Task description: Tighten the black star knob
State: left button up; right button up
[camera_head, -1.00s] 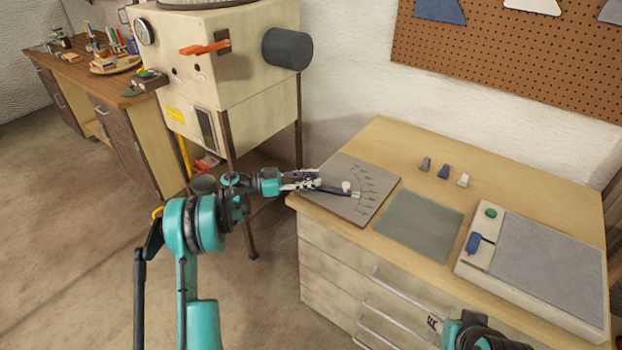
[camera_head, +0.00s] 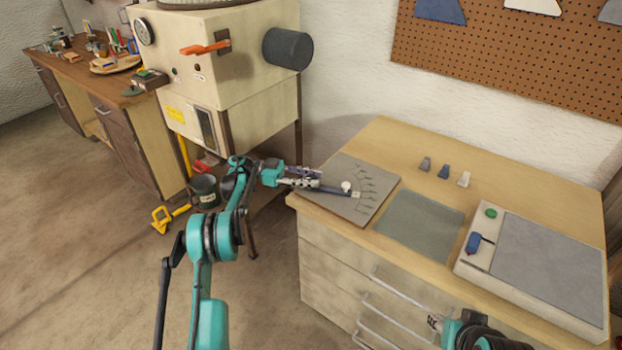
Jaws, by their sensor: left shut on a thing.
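A grey plate (camera_head: 376,188) with a fan of dark marks lies at the left end of the workbench. A dark bar (camera_head: 334,191) lies across it, with a small pale tip at its right end. A pale round knob (camera_head: 346,186) sits beside the bar. I cannot make out a black star knob. My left gripper (camera_head: 318,185) is shut at the bar's left end, over the plate's left edge. The jaws hide that end. My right gripper (camera_head: 434,321) shows only in part at the bottom, in front of the drawers; its jaws are too small to read.
A green-grey mat (camera_head: 420,224) and a pale box (camera_head: 545,258) with a green button lie right of the plate. Several small clamp-like pieces (camera_head: 444,172) stand behind the mat. A cream machine (camera_head: 235,90) stands behind my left arm; a dark bucket (camera_head: 205,192) is below it.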

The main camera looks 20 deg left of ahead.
pick_arm(q)
jog(key=o, duration=1.2)
jog(key=shift+d, duration=0.1)
jog(key=shift+s+a, duration=0.2)
jog(key=shift+a, duration=3.55)
